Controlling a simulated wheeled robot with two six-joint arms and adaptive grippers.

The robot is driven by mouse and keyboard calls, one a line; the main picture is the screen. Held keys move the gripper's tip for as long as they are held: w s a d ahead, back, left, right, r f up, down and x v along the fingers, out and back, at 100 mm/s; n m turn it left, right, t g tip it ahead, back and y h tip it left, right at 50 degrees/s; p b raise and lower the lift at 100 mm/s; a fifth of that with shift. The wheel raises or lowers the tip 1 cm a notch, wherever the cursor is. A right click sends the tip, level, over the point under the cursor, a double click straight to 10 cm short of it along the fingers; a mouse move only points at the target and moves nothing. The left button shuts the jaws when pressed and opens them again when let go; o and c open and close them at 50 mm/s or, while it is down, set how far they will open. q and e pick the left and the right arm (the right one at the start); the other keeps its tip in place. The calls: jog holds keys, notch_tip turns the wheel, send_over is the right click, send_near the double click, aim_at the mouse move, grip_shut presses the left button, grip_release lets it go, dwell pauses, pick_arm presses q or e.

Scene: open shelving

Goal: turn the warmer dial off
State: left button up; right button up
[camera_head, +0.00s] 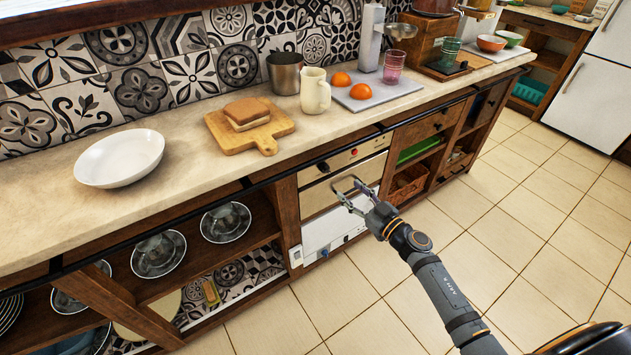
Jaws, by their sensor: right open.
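The built-in warmer (318,198) sits under the counter, with a pale front and a long handle-like bar. Its upper control strip (338,163) carries a small round red part (354,152) and a dark round knob (323,167). A white lower panel (318,230) has small blue and dark round parts (325,252). Which of these is the dial, and its setting, is too small to tell. My right gripper (347,188) is open and empty, its fingers spread in front of the warmer's front; I cannot tell whether it touches. My left gripper is out of view.
The counter (180,195) above holds a white plate (119,158), a board with a sandwich (250,122), a cream pitcher (315,92) and a tray with oranges (378,92). Open shelves with glass bowls (226,222) flank the warmer on the left. The tiled floor (480,230) is clear.

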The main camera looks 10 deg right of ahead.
aim_at(329, 171)
jog(key=b+x, duration=0.1)
jog(key=x, duration=0.8)
jog(key=shift+w, duration=0.35)
jog(key=shift+w+a, duration=0.15)
jog(key=shift+w, duration=0.25)
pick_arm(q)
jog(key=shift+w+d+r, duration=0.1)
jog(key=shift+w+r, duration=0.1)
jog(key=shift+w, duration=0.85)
pick_arm(e)
grip_shut()
